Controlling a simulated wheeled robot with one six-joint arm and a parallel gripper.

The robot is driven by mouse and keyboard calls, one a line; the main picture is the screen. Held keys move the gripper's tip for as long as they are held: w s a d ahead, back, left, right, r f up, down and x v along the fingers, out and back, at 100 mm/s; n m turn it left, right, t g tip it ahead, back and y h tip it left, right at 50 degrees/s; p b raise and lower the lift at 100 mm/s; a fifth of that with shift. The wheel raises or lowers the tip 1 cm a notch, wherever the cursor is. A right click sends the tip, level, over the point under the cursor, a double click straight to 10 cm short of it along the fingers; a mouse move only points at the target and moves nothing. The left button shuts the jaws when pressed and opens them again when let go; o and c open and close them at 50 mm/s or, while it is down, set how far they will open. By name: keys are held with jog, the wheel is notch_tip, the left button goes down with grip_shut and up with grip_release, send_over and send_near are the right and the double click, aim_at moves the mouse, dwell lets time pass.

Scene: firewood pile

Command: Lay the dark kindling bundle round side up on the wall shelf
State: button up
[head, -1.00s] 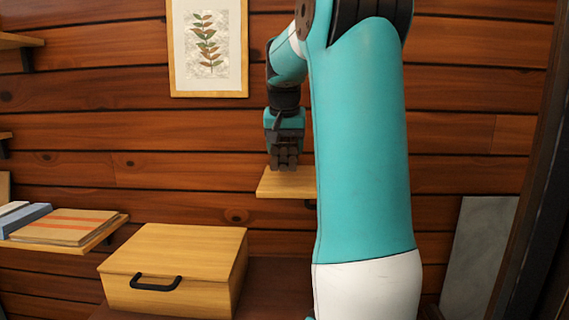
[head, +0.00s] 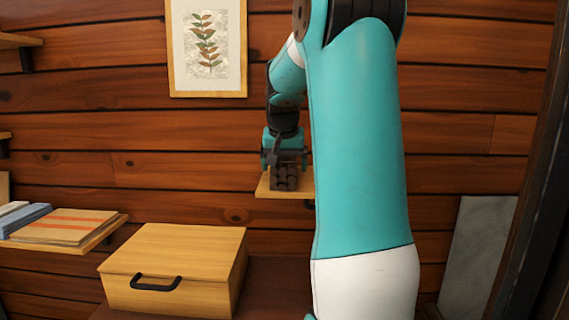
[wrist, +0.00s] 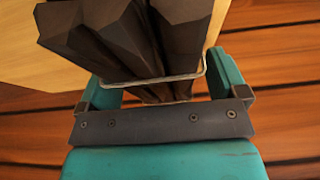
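The dark brown kindling bundle (head: 285,178) is at the pale wall shelf (head: 268,190), appearing to rest on it, with several stick ends facing the head camera. In the wrist view the bundle (wrist: 110,35) has a thin metal band around it. Which side of it is up I cannot tell for sure. My gripper (head: 285,165) is above the bundle, with its teal fingers on either side. In the wrist view my gripper (wrist: 165,90) looks open, with a small gap beside the bundle. My arm hides the right part of the shelf.
A wooden box (head: 175,270) with a black handle stands below, left of the shelf. A lower left shelf (head: 95,238) holds books (head: 65,226). A framed leaf picture (head: 207,48) hangs above. A grey slab (head: 480,255) leans at the right.

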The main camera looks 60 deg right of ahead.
jog(key=b+v, duration=0.1)
jog(key=v, duration=1.1)
jog(key=shift+r, duration=0.1)
jog(key=w+a+f+n+t+y, duration=0.1)
jog(key=w+a+f+n+y, duration=0.3)
jog(key=a, duration=0.7)
jog(key=w+a+f+n+h, duration=0.1)
jog(key=w+a+f+n, duration=0.1)
jog(key=a+f+n, duration=0.65)
jog(key=s+a+f+n+g+y, duration=0.1)
jog(key=s+a+f+n, duration=0.1)
jog(key=s+a, duration=0.3)
jog(key=s+a+f+n+g+y, duration=0.1)
jog(key=s+a, duration=0.4)
jog(key=a, duration=0.6)
jog(key=s+a+f+n+g+y, duration=0.1)
jog(key=s+a+f+n+y, duration=0.2)
jog(key=s+a, duration=0.3)
jog(key=a+f+n, duration=0.1)
jog(key=a, duration=0.1)
jog(key=shift+a+f, duration=0.25)
jog(key=shift+a, duration=0.1)
